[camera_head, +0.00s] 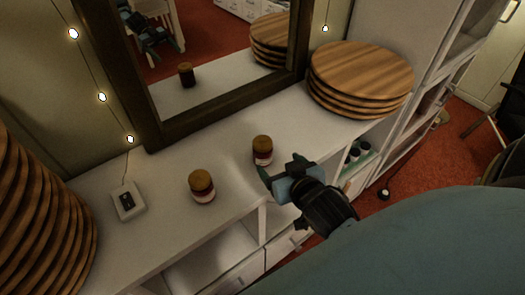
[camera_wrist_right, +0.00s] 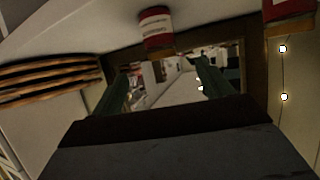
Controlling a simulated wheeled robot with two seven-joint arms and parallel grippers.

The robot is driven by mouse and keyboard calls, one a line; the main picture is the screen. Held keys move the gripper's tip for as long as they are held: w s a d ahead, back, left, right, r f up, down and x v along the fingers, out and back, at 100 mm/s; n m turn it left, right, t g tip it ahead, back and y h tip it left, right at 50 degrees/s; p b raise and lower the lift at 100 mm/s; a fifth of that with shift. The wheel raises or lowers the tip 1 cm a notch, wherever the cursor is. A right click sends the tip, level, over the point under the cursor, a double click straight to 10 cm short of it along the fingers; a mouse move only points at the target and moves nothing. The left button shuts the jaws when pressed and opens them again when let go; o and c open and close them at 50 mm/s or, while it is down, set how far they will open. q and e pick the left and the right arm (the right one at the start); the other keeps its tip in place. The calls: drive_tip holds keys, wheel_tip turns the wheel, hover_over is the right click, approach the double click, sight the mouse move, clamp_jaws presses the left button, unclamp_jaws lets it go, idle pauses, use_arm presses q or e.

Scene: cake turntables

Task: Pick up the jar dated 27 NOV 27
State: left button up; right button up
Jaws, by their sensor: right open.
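Two jars with brown lids and red-and-white labels stand upright on the white counter. The right jar (camera_head: 262,151) is near my right gripper (camera_head: 281,170); the left jar (camera_head: 202,187) is farther off to the left. The dates are too small to read, so I cannot tell which one is dated 27 NOV 27. My right gripper is open and empty, just in front of the right jar and apart from it. The right wrist view is upside down and shows the right jar (camera_wrist_right: 155,30) above the fingers (camera_wrist_right: 163,70) and the left jar (camera_wrist_right: 287,12) at the top right.
A stack of wooden boards (camera_head: 361,78) stands at the back right, and a tall stack (camera_head: 40,215) at the left. A framed mirror (camera_head: 225,75) stands behind the jars and reflects one. A small white switch box (camera_head: 127,202) lies left. Open shelves are below the counter's front edge.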

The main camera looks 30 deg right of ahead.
sight(267, 150)
drive_tip(key=x, duration=0.5)
drive_tip(key=b+x, duration=0.1)
drive_tip(key=x, duration=0.1)
drive_tip(key=shift+w+d+r, duration=0.1)
drive_tip(key=shift+w+r, duration=0.1)
drive_tip(key=shift+w, duration=0.25)
drive_tip(key=shift+w+d+f, duration=0.1)
drive_tip(key=shift+w+f, duration=0.05)
drive_tip(key=shift+w, duration=0.25)
drive_tip(key=x, duration=0.2)
drive_tip(key=r+b+x, duration=0.1)
drive_tip(key=x, duration=0.2)
drive_tip(key=shift+w, duration=0.2)
use_arm(q)
drive_tip(key=shift+a+f, duration=0.9)
drive_tip(key=shift+f, duration=0.2)
drive_tip(key=shift+a, duration=0.15)
use_arm(e)
drive_tip(key=c, duration=1.2)
